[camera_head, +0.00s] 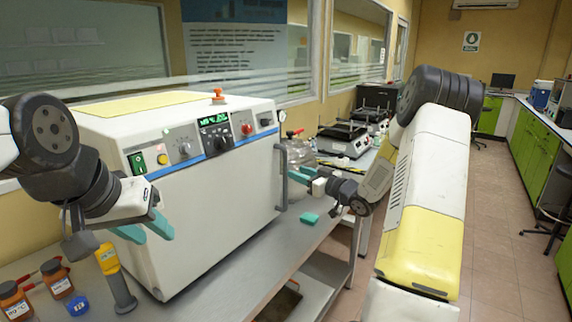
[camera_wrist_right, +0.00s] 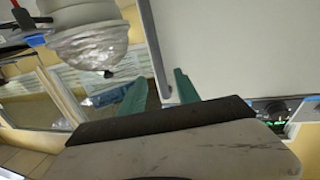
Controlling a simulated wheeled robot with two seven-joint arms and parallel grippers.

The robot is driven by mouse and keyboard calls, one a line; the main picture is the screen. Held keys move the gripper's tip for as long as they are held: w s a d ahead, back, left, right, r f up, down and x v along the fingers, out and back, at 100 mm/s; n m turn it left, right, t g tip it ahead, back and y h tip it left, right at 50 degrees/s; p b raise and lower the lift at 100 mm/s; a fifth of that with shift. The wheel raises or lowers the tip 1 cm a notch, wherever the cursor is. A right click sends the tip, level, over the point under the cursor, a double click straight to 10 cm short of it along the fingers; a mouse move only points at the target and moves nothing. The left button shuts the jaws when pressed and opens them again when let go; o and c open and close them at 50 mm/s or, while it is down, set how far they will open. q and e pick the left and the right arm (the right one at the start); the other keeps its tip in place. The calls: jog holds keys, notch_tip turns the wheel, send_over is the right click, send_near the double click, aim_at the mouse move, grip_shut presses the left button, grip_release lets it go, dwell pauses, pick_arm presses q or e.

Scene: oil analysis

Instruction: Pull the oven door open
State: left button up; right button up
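The oven (camera_head: 205,180) is a large white box with a control panel on the bench, and its front door looks closed. Its grey vertical bar handle (camera_head: 282,178) is at the door's right side. My right gripper (camera_head: 300,179) is at the handle. In the right wrist view the handle (camera_wrist_right: 155,50) runs down between the teal fingers (camera_wrist_right: 160,90), which stand apart on either side of it with visible gaps. My left gripper (camera_head: 154,233) is open and empty in front of the oven's left part, above a yellow-and-grey tool.
Brown bottles (camera_head: 56,277), a blue-capped item (camera_head: 77,305) and the yellow-handled tool (camera_head: 115,277) stand at the front left of the bench (camera_head: 215,292). A foil-wrapped round vessel (camera_wrist_right: 90,48) is beside the oven. A small teal piece (camera_head: 309,218) shows below my right gripper.

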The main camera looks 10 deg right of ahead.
jog(key=x, duration=0.7)
jog(key=shift+w, duration=0.4)
jog(key=shift+a, duration=0.1)
grip_shut()
dwell(1.1)
